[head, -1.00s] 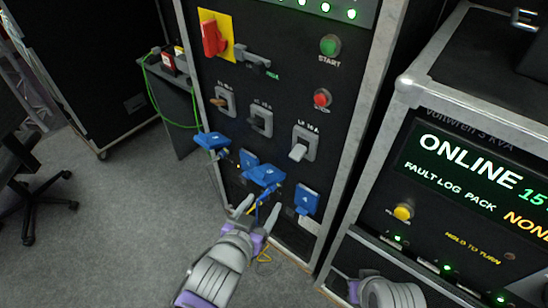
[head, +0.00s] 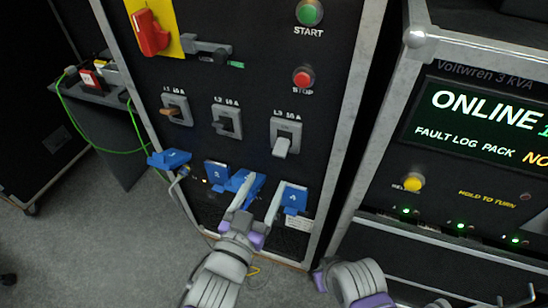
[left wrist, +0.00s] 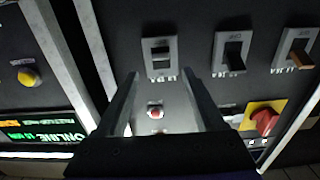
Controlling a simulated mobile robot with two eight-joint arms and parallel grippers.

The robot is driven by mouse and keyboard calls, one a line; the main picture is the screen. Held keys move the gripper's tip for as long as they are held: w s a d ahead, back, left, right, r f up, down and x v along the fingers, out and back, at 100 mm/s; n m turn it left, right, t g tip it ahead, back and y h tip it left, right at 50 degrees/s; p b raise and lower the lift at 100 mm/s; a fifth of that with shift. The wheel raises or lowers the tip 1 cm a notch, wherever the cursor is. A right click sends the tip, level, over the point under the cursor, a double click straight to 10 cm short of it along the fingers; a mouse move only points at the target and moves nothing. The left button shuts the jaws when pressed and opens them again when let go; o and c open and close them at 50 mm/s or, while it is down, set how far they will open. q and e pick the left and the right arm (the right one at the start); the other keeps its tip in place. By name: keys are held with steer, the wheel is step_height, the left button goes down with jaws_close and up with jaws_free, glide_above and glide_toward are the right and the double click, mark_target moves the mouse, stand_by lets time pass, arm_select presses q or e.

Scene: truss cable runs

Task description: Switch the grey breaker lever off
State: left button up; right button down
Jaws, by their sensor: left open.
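The grey breaker lever (head: 282,147) is on the light plate at the right end of the breaker row, labelled L3. In the head view it sticks out and points downward. The left wrist view is upside down and shows this grey lever (left wrist: 160,58) just beyond and between the fingertips. My left gripper (head: 257,197) is open and empty, below the lever and in front of the blue connectors. In the left wrist view its fingers (left wrist: 160,80) are spread apart, and no contact with the lever shows. My right gripper is not visible.
A brown lever (head: 170,111) and a black lever (head: 226,122) sit left of the grey one. Several blue connectors (head: 295,197) stick out below. A red stop button (head: 303,77) and a red rotary switch (head: 150,32) are above. An ONLINE cabinet (head: 392,140) stands at right.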

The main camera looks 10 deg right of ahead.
mark_target(281, 148)
arm_select(q)
steer(key=x, duration=0.9)
steer(key=shift+b, duration=0.3)
steer(key=shift+s, duration=0.1)
steer(key=shift+c, duration=0.3)
